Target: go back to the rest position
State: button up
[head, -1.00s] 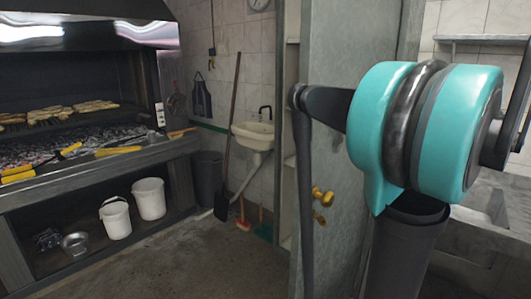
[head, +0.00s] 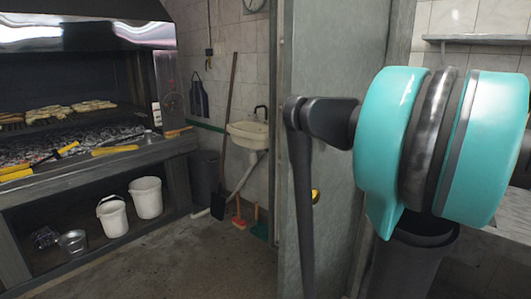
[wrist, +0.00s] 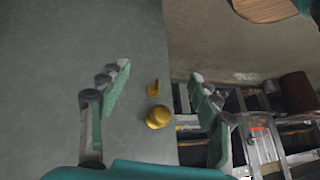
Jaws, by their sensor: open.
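My gripper (wrist: 160,112) shows in the wrist view with its two green-padded fingers spread wide apart and nothing between them. Beyond the fingers is a grey door or panel (wrist: 60,60) with a yellow round knob (wrist: 157,116) and a smaller yellow piece above it. In the head view my arm, with a teal joint, fills the right side and the gripper itself is not seen. The same grey panel (head: 335,120) stands behind the arm, and most of the yellow knob (head: 315,196) is hidden by an arm link.
A grill (head: 80,140) with meat and yellow-handled tools is at the left. Below it are two white buckets (head: 146,197) and a metal bowl (head: 72,242). A sink (head: 248,134), shovel (head: 219,200) and dark bin (head: 204,177) stand at the back wall. The middle floor is clear.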

jog(key=s+a+f+m+h, duration=0.2)
jog(key=a+f+m, duration=0.1)
jog(key=f, duration=0.4)
jog(key=s+a+f+m+t+h, duration=0.1)
jog(key=a+f+m+h, duration=0.1)
jog(key=a+f, duration=0.3)
jog(key=s+a+f+m+h, duration=0.2)
jog(key=a+f+m, duration=0.3)
jog(key=f, duration=0.5)
jog(key=shift+s+t+h, duration=0.3)
jog(key=shift+t, duration=0.1)
